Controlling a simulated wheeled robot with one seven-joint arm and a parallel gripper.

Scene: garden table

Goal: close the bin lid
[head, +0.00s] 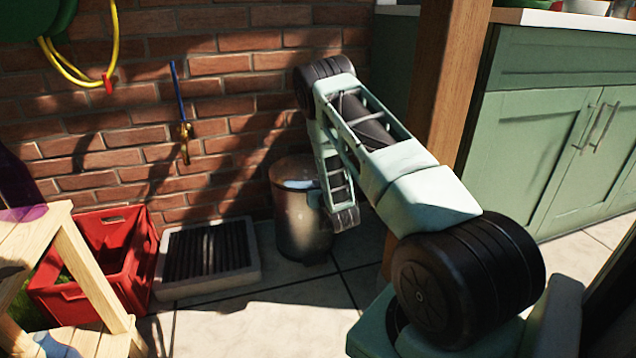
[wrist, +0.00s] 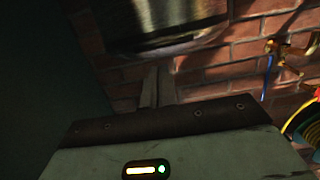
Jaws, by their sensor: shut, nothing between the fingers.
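A dark metal bin (head: 290,226) stands on the paving against the brick wall in the head view. Its lid (head: 292,171) looks lowered over the top, but my arm covers the right side, so I cannot tell whether it is fully shut. My gripper (head: 346,218) hangs down at the bin's right front side, shut and empty. I cannot tell whether it touches the bin. In the wrist view the shut fingers (wrist: 150,88) point toward a shiny, dark metal surface (wrist: 165,18), which looks like part of the bin.
A grey tray with a dark grate (head: 208,290) lies left of the bin. A red crate (head: 105,255) and a wooden stand (head: 75,240) are farther left. A brass tap (head: 186,131) is on the wall. A wooden post (head: 455,70) and green cabinet (head: 545,130) stand right.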

